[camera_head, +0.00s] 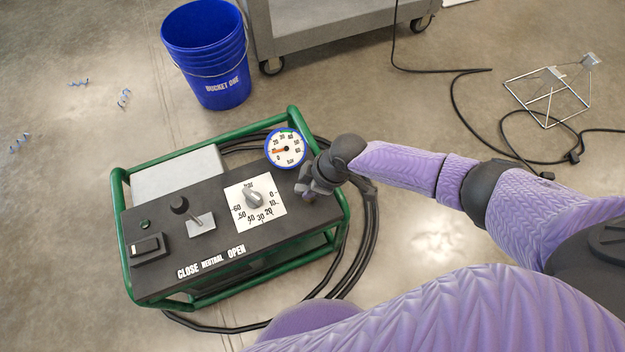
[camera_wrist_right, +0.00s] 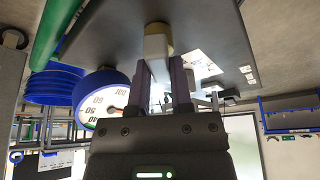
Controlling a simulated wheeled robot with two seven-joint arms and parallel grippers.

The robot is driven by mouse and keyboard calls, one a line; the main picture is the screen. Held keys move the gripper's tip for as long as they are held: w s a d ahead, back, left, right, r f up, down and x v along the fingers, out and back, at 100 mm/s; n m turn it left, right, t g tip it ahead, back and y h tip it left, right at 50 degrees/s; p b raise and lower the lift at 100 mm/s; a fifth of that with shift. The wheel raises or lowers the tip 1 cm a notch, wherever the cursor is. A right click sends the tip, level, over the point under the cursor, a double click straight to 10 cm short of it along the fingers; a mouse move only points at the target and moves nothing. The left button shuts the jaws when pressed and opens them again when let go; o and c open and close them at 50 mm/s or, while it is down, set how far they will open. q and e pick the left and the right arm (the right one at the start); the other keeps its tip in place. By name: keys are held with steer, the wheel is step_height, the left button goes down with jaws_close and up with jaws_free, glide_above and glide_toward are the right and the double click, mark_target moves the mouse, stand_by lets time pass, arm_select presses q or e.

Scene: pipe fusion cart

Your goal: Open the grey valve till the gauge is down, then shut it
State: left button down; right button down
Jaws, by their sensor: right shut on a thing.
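My right gripper (camera_head: 309,187) is at the right end of the cart's black panel, just beside the gauge. In the wrist view its two fingers (camera_wrist_right: 161,66) are closed on a pale grey handle with a yellowish base, which I take to be the grey valve (camera_wrist_right: 157,42). In the head view the gripper mostly hides that handle. The gauge (camera_head: 286,148) has a blue rim and white face. Its red needle points left, toward the low numbers. The gauge also shows in the wrist view (camera_wrist_right: 104,103), partly cut off by the gripper. My left gripper is out of view.
The green-framed cart (camera_head: 120,215) carries a grey dial knob (camera_head: 253,197) on a white scale and a black-knobbed lever (camera_head: 180,205). A blue bucket (camera_head: 208,60) stands behind. Black hoses (camera_head: 368,230) curve around the cart's right side. A wire stand (camera_head: 548,95) is far right.

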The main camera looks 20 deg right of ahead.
steer(key=m+p, duration=0.2)
steer(key=m+t+h+p, duration=0.1)
steer(key=m+p, duration=0.1)
steer(key=m, duration=0.1)
steer(key=shift+s+a+r+t, duration=0.1)
steer(key=shift+a+r+t, duration=0.1)
steer(key=shift+t, duration=0.1)
steer(key=m+h+p, duration=0.1)
steer(key=m, duration=0.1)
steer(key=shift+f+m, duration=0.1)
steer(key=shift+m, duration=0.3)
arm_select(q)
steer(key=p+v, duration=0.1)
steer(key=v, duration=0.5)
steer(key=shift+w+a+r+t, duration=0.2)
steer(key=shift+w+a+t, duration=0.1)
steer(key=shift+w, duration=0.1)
arm_select(e)
steer(key=shift+m+t+h, duration=0.3)
steer(key=shift+m+h, duration=0.2)
steer(key=shift+m, duration=0.5)
steer(key=shift+f, duration=0.1)
steer(key=c, duration=0.5)
jaws_free()
